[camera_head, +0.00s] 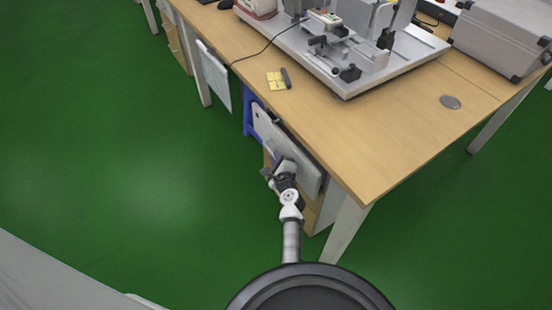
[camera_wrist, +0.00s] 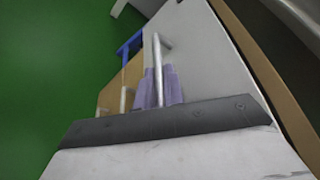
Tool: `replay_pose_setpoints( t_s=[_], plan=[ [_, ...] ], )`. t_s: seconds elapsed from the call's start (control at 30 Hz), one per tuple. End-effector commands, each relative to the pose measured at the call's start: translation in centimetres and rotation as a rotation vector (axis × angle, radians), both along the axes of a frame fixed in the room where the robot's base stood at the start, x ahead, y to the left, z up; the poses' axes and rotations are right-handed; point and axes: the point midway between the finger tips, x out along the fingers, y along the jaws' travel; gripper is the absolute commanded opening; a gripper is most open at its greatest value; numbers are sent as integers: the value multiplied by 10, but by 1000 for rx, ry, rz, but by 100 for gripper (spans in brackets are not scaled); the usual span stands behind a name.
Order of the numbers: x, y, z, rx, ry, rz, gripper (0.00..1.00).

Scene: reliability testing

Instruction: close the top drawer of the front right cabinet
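The front right cabinet stands under the near end of the wooden table. Its top drawer has a pale grey-white front (camera_head: 300,163), which fills much of the wrist view (camera_wrist: 215,50). A metal bar handle (camera_wrist: 158,65) is on that front. My gripper (camera_head: 273,170) is at this front, and its purple-tinted fingers (camera_wrist: 159,88) lie on both sides of the handle. I cannot tell if they press on it. Wooden lower drawers (camera_head: 311,216) show below, one with a handle (camera_wrist: 124,100). How far the top drawer stands out is hard to judge.
The wooden table top (camera_head: 390,140) overhangs the cabinet, with a white leg (camera_head: 345,229) at the near corner. A blue frame (camera_head: 247,122) is just beyond the cabinet. Equipment and a grey case (camera_head: 500,35) stand on the table. Green floor (camera_head: 120,170) to the left is clear.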

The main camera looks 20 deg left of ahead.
Motion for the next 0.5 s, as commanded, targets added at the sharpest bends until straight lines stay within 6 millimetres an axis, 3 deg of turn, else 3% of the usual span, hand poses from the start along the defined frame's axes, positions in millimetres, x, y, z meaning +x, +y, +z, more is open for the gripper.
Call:
replay_pose_setpoints(
  t_s=[0.3,0.5],
  plan=[
    [1,-1,-1,0,0,0,0],
    [22,-16,-3,0,-3,-1,0]
  ],
)
